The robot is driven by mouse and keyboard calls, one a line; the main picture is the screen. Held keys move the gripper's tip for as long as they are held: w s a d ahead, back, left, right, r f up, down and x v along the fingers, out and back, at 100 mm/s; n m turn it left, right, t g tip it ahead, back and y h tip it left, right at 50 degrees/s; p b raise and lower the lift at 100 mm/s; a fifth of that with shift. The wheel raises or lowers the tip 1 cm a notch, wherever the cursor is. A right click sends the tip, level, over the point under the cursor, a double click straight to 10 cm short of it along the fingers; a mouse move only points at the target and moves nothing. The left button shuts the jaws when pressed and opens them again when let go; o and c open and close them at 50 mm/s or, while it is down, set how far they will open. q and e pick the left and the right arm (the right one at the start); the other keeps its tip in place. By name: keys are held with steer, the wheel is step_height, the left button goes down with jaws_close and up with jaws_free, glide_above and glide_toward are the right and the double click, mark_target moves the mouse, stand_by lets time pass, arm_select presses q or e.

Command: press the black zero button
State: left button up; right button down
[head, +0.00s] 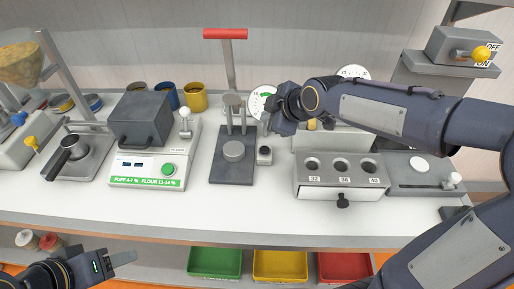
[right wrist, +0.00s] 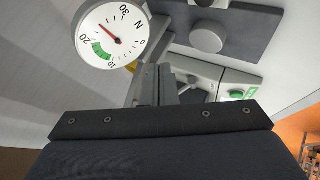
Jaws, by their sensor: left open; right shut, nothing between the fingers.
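A small grey block with a dark top (head: 264,153), apparently the black zero button, stands on the bench beside the dark base of a test stand (head: 232,168). No label on it is readable. A round white dial gauge (head: 262,101) stands behind it; in the right wrist view the dial (right wrist: 113,32) shows a red needle and a green band. My right gripper (head: 272,128) is shut and empty, above the block and partly covering the dial's right edge. Its fingers (right wrist: 166,88) show in the right wrist view, where I cannot make out the button. My left gripper (head: 122,259) is open at the lower left, low before the bench.
A grey block with three holes (head: 341,190) stands right of the button. A white device with a green button (head: 145,171) stands to the left. A red-topped handle (head: 225,34) rises behind. Green (head: 215,263), yellow (head: 280,265) and red (head: 345,267) bins sit below the bench.

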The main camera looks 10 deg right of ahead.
stand_by(0.3)
steer(key=b, duration=0.6)
glide_above(268, 151)
step_height(268, 151, down, 8)
steer(key=shift+r, duration=0.25)
steer(key=shift+f+b, duration=0.4)
steer(key=shift+f, duration=0.25)
stand_by(1.0)
steer(key=shift+f+b, duration=0.4)
steer(key=shift+b, duration=0.1)
steer(key=shift+f+b, duration=0.5)
steer(key=shift+b, duration=0.1)
stand_by(0.5)
stand_by(0.3)
steer(key=shift+r+p, duration=0.6)
steer(key=shift+r, duration=0.3)
